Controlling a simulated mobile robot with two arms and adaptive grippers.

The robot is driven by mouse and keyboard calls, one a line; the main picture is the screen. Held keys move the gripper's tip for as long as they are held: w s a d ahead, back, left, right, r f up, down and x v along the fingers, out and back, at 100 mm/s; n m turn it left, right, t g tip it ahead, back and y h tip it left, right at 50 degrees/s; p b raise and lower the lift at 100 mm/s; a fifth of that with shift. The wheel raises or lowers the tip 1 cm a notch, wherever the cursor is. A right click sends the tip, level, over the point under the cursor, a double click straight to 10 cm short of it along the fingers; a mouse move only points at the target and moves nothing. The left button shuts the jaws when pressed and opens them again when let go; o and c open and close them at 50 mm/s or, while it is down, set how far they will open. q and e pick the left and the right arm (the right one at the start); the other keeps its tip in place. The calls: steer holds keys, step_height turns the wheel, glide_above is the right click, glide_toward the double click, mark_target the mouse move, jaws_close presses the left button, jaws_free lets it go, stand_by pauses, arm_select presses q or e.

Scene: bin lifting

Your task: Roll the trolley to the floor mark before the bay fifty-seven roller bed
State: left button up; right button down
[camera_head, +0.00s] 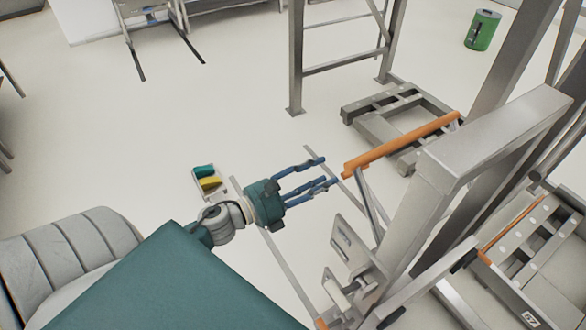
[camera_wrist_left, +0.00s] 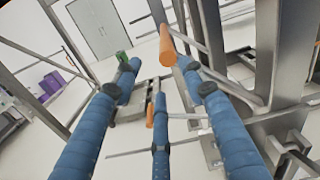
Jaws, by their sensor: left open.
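My left gripper (camera_head: 312,178) is open and empty, its blue fingers pointing right. The fingertips are just left of the near end of an orange handle bar (camera_head: 400,145), apart from it in the head view. In the left wrist view the bar (camera_wrist_left: 167,45) lies ahead between the fingers (camera_wrist_left: 158,75). The bar sits on slim grey uprights (camera_head: 370,205), seemingly the trolley's; its lower part is largely hidden by a thick post. Thin grey lines (camera_head: 285,265) on the floor look like a floor mark. A roller bed (camera_head: 505,265) marked 57 is at lower right. My right gripper is not in view.
A thick steel post (camera_head: 440,200) and frame stand close right of my gripper. A low grey frame (camera_head: 395,105) lies behind the bar. A green bin (camera_head: 483,30) stands far right. A small tray (camera_head: 207,182) holds teal and yellow items.

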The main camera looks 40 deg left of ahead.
arm_select(q)
steer(key=b+v, duration=0.1)
steer(key=v, duration=0.6)
steer(key=shift+s, duration=0.3)
steer(key=shift+a, duration=0.1)
stand_by(0.5)
